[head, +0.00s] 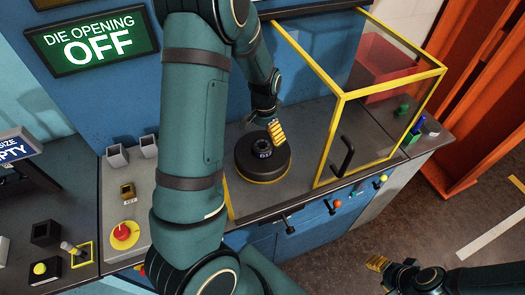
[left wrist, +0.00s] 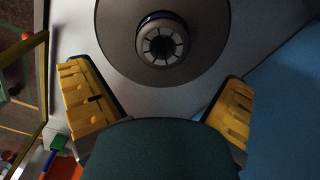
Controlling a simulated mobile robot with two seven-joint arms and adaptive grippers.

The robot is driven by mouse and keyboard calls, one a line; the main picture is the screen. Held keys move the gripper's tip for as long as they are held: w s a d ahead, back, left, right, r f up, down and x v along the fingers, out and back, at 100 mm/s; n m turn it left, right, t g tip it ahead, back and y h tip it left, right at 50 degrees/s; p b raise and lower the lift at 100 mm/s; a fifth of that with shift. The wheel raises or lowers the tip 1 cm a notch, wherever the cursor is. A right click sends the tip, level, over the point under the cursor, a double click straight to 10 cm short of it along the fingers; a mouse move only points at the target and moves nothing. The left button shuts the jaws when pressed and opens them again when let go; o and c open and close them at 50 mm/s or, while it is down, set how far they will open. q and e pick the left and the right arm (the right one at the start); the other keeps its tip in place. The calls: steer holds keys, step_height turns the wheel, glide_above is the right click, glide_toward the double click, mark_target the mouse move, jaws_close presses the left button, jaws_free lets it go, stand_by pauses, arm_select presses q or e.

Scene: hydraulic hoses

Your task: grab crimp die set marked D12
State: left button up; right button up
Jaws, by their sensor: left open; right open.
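A small dark round die set (head: 264,149) with a pale mark sits on top of a black round base (head: 246,165) on the grey bench. I cannot read the mark surely as D12. In the left wrist view the die set (left wrist: 162,43) shows from above as a ring of segments around a centre hole. My left gripper (head: 277,132) is open just above and beside it, its yellow fingers (left wrist: 157,100) spread apart with nothing between them. My right gripper (head: 379,263) is open and empty, low at the right over the floor.
A yellow-framed clear guard (head: 343,97) with a black handle stands right of the base, a red bin (head: 385,68) behind it. A red stop button (head: 124,234) and grey holders are at left. Small coloured levers line the bench front. A sign (head: 94,40) reads DIE OPENING OFF.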

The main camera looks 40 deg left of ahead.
mark_target(263, 146)
arm_select(q)
steer(key=shift+s+a+f, duration=0.1)
steer(key=shift+f, duration=1.7)
steer(key=shift+s+a+f, duration=0.1)
steer(key=shift+f, duration=1.65)
steer(key=shift+w, duration=0.1)
steer(key=c, duration=1.3)
